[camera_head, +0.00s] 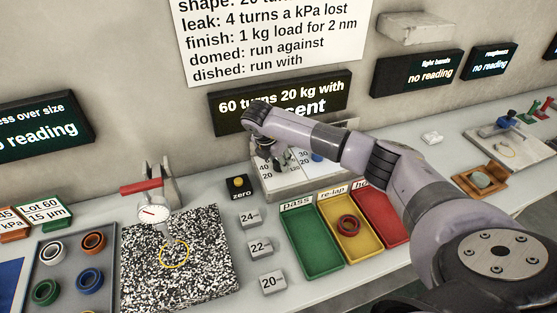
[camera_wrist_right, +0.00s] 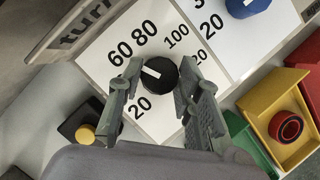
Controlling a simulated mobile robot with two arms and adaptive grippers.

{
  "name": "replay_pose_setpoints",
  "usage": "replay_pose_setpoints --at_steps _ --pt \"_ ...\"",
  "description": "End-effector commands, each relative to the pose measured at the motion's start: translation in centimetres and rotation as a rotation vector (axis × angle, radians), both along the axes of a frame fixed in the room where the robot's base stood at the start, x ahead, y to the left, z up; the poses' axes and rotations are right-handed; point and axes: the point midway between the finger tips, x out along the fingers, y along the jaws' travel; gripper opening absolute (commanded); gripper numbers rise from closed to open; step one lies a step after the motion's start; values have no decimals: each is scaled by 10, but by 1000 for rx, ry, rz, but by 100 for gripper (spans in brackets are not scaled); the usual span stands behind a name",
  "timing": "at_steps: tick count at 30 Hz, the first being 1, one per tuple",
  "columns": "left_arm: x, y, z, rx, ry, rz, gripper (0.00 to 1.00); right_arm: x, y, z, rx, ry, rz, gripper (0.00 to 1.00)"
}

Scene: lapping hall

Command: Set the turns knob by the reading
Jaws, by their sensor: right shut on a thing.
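The turns knob (camera_wrist_right: 160,80) is black with a white pointer line, on a white dial face lettered "turn" at its edge. Its pointer slants to the upper left, roughly toward 60; part of the scale is hidden by a finger. My right gripper (camera_wrist_right: 156,88) is shut on this knob, one finger on each side; in the head view the gripper (camera_head: 277,160) is partly hidden by its arm. The display (camera_head: 290,98) reads "60 turns 20 kg with", and its second line is partly covered by my arm. My left gripper is out of view.
A blue knob (camera_wrist_right: 245,6) sits on the neighbouring dial. A zero button (camera_head: 238,186) stands left of the panel. Green (camera_head: 312,248), yellow (camera_head: 354,245) and red (camera_head: 381,217) trays lie in front; the yellow one holds a red ring (camera_head: 349,225). A dial gauge (camera_head: 153,212) stands over a speckled plate.

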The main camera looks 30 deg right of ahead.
Motion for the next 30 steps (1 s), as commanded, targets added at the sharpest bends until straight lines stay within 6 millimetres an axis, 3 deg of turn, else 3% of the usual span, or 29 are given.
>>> replay_pose_setpoints --at_steps 2,3,12,23,30 --pt "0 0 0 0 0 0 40 1 -1 2 -1 -5 0 4" --pt "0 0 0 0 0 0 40 1 -1 2 -1 -5 0 33" --pt "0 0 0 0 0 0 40 1 0 1 0 -2 1 52" --pt "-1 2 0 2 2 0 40 0 2 4 1 -1 2 52" --pt "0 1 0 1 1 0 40 -5 16 42 2 -6 4 52"
